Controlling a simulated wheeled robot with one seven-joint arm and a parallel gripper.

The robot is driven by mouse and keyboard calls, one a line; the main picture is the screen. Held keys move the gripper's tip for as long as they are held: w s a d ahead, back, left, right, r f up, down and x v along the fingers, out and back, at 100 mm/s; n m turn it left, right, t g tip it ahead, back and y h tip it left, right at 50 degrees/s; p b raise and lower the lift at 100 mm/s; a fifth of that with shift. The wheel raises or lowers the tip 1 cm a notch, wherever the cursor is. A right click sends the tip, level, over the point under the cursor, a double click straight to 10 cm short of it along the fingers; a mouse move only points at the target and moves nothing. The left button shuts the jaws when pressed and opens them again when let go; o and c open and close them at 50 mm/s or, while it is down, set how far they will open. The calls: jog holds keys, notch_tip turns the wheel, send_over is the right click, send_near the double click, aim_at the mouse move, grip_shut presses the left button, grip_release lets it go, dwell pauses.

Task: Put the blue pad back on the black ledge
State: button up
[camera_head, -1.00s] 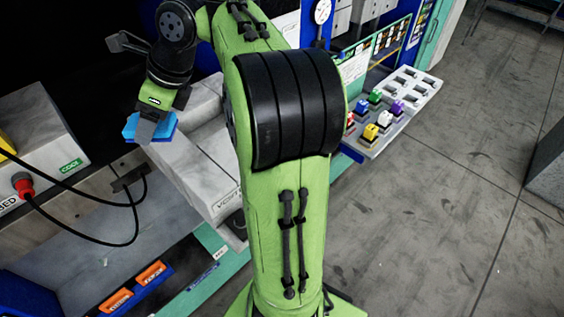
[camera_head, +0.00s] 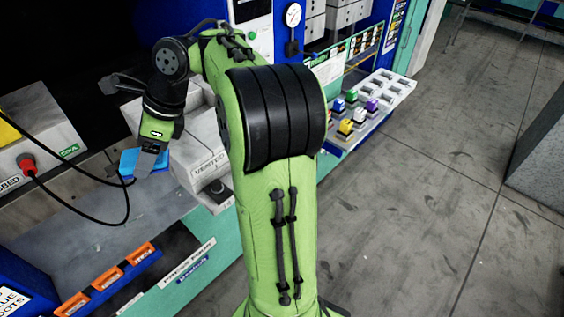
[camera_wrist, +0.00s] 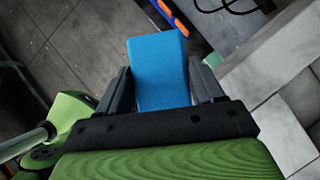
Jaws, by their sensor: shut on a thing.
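The blue pad (camera_head: 129,162) is a flat bright blue piece held in my gripper (camera_head: 152,160). In the wrist view the pad (camera_wrist: 158,62) sits between the two dark fingers of my gripper (camera_wrist: 161,85) and sticks out beyond them. The gripper is shut on it. In the head view the pad is in front of the grey block marked VENTED (camera_head: 207,163), above the grey bench. A dark strip (camera_head: 150,283) along the bench front, beside the orange bins, may be the black ledge; I cannot be sure. The wrist view does not clearly show it.
A grey box with a red plug (camera_head: 28,165) and looping black cables (camera_head: 122,205) lies left of the pad. Orange bins (camera_head: 107,279) line the bench's front. A white tray with coloured pieces (camera_head: 375,103) stands right of my arm. Open floor (camera_head: 420,220) lies to the right.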

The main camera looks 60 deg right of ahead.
jog(key=w+a+f+n+g+h, duration=0.1)
jog(key=a+f+n+g, duration=0.2)
jog(key=f+n, duration=0.6)
jog(key=a+f+n+g+h, duration=0.2)
jog(key=a+f+n+g, duration=0.2)
jog(key=f+n, duration=0.5)
jog(key=w+a+f+n+g+h, duration=0.1)
jog(key=a+f+n+g, duration=0.3)
jog(key=f+n, duration=0.5)
notch_tip(320, 180, down, 7)
jog(key=shift+w+f+h, duration=0.15)
jog(key=shift+w+h, duration=0.15)
jog(key=shift+w, duration=0.05)
